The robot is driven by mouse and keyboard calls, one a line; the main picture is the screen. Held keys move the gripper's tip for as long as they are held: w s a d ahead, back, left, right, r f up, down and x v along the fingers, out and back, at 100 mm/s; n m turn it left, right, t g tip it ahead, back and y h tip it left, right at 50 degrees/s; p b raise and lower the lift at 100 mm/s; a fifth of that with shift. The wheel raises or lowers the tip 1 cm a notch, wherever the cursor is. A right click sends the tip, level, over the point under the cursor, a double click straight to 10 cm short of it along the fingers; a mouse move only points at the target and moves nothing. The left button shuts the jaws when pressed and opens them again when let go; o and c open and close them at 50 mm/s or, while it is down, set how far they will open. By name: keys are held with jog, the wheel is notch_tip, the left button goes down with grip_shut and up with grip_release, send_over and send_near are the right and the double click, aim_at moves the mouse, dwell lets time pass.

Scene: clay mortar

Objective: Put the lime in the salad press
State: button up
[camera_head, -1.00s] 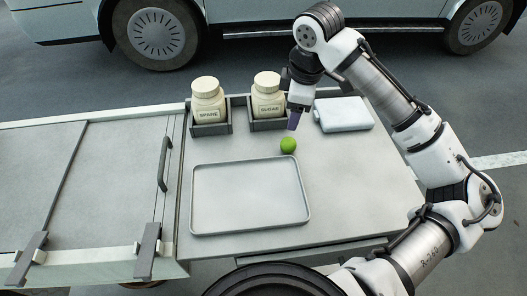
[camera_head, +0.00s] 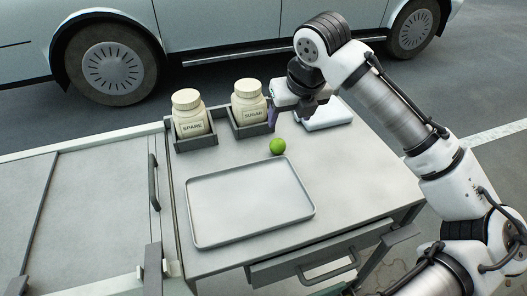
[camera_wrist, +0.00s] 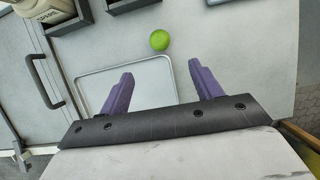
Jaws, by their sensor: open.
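The lime (camera_head: 277,146) is a small green ball resting on the grey cart top, just behind the tray. It also shows in the wrist view (camera_wrist: 160,40), beyond the fingertips and roughly between them. My gripper (camera_wrist: 165,82) is open, with two purple fingers apart and nothing between them. In the head view my gripper (camera_head: 271,116) hangs above the cart top, behind the lime and beside the sugar jar. I see nothing that I can clearly name as a salad press. A pale flat box (camera_head: 328,115) lies partly hidden behind my gripper.
An empty grey tray (camera_head: 250,203) lies at the front of the cart top. Jars marked SPARE (camera_head: 190,115) and SUGAR (camera_head: 250,104) stand in dark holders at the back left. A drawer (camera_head: 322,258) is below the front edge. The right of the top is clear.

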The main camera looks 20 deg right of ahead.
aim_at(279, 143)
jog(key=p+x, duration=0.1)
jog(key=x, duration=1.2)
jog(key=shift+w+f, duration=0.15)
jog(key=shift+f, duration=0.2)
jog(key=c, duration=1.1)
jog(key=shift+c, duration=0.2)
jog(key=shift+r, duration=0.1)
notch_tip(279, 143, up, 20)
